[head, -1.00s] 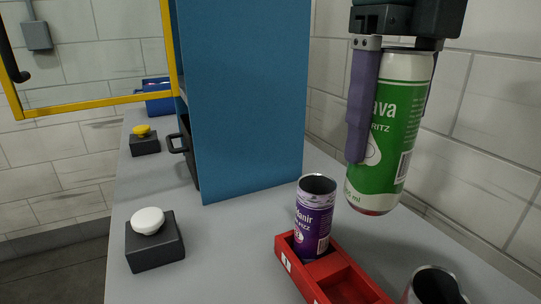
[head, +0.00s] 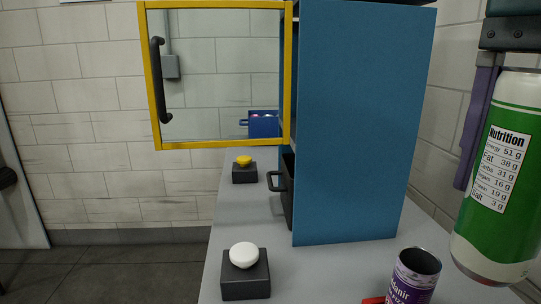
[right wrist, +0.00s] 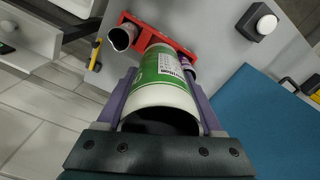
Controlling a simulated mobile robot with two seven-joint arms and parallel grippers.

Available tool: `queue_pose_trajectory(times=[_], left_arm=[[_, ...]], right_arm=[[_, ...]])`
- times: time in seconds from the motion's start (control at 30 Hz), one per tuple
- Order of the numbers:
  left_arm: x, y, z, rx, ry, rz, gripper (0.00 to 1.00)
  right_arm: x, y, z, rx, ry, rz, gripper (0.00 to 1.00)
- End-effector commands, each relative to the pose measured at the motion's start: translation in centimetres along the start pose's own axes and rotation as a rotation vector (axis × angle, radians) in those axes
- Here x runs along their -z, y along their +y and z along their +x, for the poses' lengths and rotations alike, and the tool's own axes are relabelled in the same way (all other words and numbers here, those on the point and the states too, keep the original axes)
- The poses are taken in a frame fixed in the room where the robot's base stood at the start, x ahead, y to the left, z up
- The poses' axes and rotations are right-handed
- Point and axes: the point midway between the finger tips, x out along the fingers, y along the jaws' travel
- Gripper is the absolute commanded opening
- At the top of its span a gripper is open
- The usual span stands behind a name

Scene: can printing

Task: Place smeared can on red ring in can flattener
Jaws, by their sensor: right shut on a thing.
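My right gripper (right wrist: 160,98) is shut on a green and white can (head: 502,170), which also shows in the right wrist view (right wrist: 162,72). The can hangs upright in the head view, its nutrition label facing the camera, above the counter at the right edge. One purple finger shows on its left side; the other is hidden. A tall blue cabinet (head: 360,120) stands left of the can, with a yellow-framed clear door (head: 220,145) swung open on its left. I cannot identify the red ring. My left gripper is out of view.
A purple can (head: 414,276) stands in a red rack (right wrist: 128,17) below the held can. Another open can (right wrist: 122,37) is beside it in the wrist view. A white button (head: 244,255) and a yellow button (head: 243,160) sit on the grey counter (head: 225,215). A wall runs along the right.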

Motion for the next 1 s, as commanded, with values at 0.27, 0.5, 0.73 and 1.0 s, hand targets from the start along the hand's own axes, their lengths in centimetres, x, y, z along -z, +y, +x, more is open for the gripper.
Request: queue_pose_trajectory(times=[0.27, 0.5, 0.73, 1.0], left_arm=[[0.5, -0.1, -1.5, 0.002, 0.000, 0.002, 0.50], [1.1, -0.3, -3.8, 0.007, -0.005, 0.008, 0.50], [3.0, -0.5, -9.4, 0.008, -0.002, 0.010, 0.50], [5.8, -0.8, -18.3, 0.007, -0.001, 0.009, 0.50]], right_arm=[[-1.0, 0.1, -1.9, -0.005, 0.000, -0.694, 0.17], [-1.6, 0.3, -4.4, -0.008, -0.005, -1.055, 0.17], [-2.1, 0.9, -9.9, -0.011, -0.009, -1.051, 0.17], [-2.9, 2.0, -18.6, -0.011, -0.012, -1.051, 0.17]])
